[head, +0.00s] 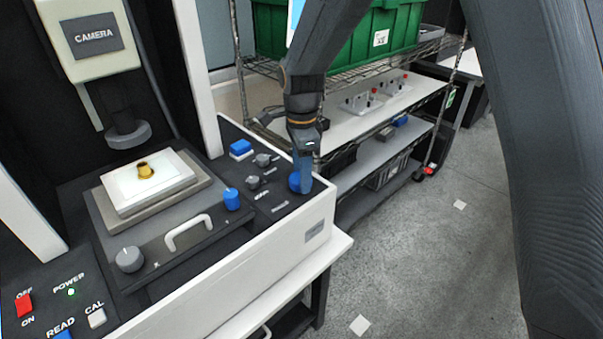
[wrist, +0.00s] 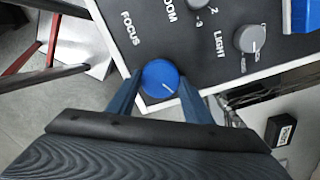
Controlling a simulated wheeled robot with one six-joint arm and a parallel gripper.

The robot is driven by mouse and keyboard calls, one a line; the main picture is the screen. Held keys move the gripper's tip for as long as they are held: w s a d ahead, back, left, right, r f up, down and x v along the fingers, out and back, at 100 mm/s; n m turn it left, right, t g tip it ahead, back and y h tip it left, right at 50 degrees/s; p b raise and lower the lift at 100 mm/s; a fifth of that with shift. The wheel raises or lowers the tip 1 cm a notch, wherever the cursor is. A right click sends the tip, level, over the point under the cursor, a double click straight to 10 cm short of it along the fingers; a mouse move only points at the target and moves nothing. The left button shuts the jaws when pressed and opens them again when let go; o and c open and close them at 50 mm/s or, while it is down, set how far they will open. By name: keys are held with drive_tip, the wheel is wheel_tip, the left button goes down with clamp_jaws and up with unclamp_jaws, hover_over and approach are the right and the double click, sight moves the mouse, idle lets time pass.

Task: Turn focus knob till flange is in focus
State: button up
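The blue focus knob (wrist: 160,77) is beside the FOCUS label at the panel's corner, with a white pointer line on its top. It also shows in the head view (head: 295,181), partly behind my gripper (head: 304,172). In the wrist view my gripper (wrist: 161,82) has a finger on each side of the knob, and both fingertips appear to touch it. The brass flange (head: 146,170) stands on a white plate (head: 121,196) under the camera's lens (head: 128,134). Only a sliver of a lit screen (head: 296,14) shows beside my arm, so the flange's sharpness cannot be read.
Grey zoom and light knobs are close to the focus knob; the light knob (wrist: 250,38) shows in the wrist view. A blue stage knob (head: 232,199) and white handle (head: 188,232) are to the left. A wire shelf with a green crate (head: 345,38) stands behind.

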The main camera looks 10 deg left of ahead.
drive_tip(key=shift+n+p, duration=0.5)
drive_tip(key=shift+n, duration=1.7)
drive_tip(key=o, duration=1)
drive_tip(key=shift+o, duration=0.2)
drive_tip(key=shift+r+b, duration=1.05)
drive_tip(key=shift+r, duration=2.9)
drive_tip(key=s+d+f+n, duration=0.2)
drive_tip(key=s+d, duration=0.3)
drive_tip(key=d, duration=0.3)
drive_tip(key=s+d+f+n+t, duration=0.1)
drive_tip(key=s+d+n, duration=0.3)
drive_tip(key=d, duration=0.5)
drive_tip(key=s+d+f+n, duration=0.3)
drive_tip(key=s+d, duration=0.5)
drive_tip(key=d, duration=0.1)
drive_tip(key=shift+f, duration=0.15)
